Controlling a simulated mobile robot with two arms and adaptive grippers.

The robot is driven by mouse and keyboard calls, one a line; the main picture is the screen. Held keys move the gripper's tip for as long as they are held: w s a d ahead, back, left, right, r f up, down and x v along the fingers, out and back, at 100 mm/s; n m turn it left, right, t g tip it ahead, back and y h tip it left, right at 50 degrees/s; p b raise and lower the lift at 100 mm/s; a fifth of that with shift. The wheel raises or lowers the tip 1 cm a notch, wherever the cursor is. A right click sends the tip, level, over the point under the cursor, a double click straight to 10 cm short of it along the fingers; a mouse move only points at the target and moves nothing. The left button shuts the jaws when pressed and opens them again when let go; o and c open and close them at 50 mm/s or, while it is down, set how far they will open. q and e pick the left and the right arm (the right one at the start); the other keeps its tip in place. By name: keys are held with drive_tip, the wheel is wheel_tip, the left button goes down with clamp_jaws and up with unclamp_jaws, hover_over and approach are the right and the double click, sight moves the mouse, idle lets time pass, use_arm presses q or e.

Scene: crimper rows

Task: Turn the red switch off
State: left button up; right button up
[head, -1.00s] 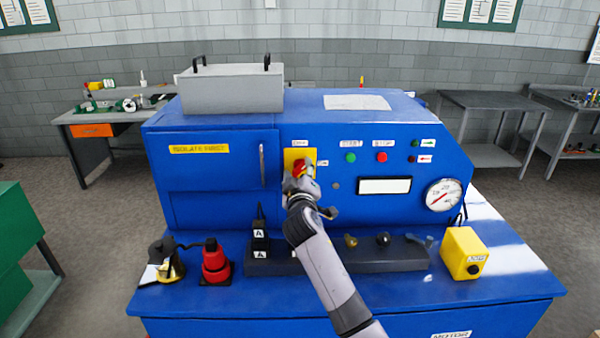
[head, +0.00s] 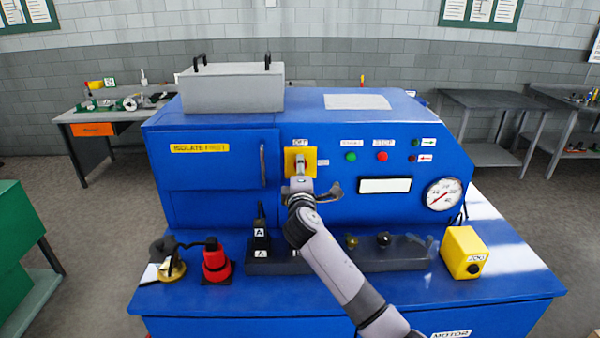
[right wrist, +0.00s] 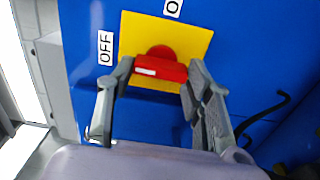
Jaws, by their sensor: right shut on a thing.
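The red switch (right wrist: 162,67) is a red rotary handle on a yellow plate (right wrist: 196,35), set in the blue machine front. In the right wrist view the handle lies crosswise between my fingertips, with a white mark on its left part. A label reading OFF (right wrist: 105,47) is left of the plate, and another label (right wrist: 173,7), partly cut off, is above it. My right gripper (right wrist: 160,72) is shut on the red handle. In the head view my right gripper (head: 300,166) covers the switch, and the yellow plate (head: 309,155) shows around it. My left gripper is not in view.
Green (head: 351,156) and red (head: 381,156) buttons sit right of the switch. A door handle (head: 263,165) is to its left. A red-and-black plug (head: 215,262), a dark block (head: 395,257) and a yellow box (head: 463,253) stand on the ledge below.

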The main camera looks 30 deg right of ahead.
drive_tip(key=shift+f+n, duration=0.1)
drive_tip(key=shift+n, duration=0.2)
drive_tip(key=o, duration=1.1)
drive_tip(key=shift+o, duration=0.2)
drive_tip(key=shift+s+a, duration=0.1)
drive_tip(key=v, duration=1.1)
drive_tip(key=shift+s, duration=0.35)
drive_tip(key=shift+a, duration=0.1)
